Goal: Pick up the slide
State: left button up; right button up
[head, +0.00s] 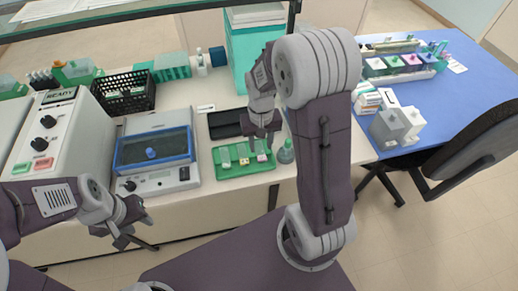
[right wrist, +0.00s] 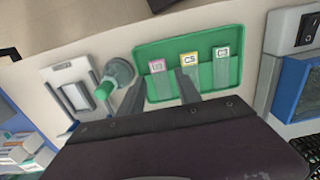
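A green tray (head: 228,170) lies near the table's front edge, and it also shows in the right wrist view (right wrist: 206,47). Three labelled slides lie in it: one with a pink label (right wrist: 157,67), one with a yellow label reading CS (right wrist: 188,64), and one with a pale label reading C3 (right wrist: 221,60). My right gripper (head: 262,142) is over the tray's right part in the head view, pointing down. Its fingers (right wrist: 174,98) are apart with nothing between them. My left gripper (head: 122,232) hangs in front of the table at the left, empty, with fingers apart.
A grey-green bottle (head: 286,153) stands right beside the tray, close to my right gripper. A blue-framed device (head: 155,150) stands left of the tray. A dark flat tray (head: 227,124) lies behind it. A black basket (head: 125,92) and teal box (head: 252,45) stand further back.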

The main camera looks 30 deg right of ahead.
aim_at(262, 156)
jog(key=shift+d+f, duration=0.25)
jog(key=shift+f, duration=0.2)
notch_tip(262, 156, down, 4)
jog(key=shift+w, duration=0.15)
jog(key=shift+w+f, duration=0.1)
jog(key=shift+f, duration=0.4)
grip_shut()
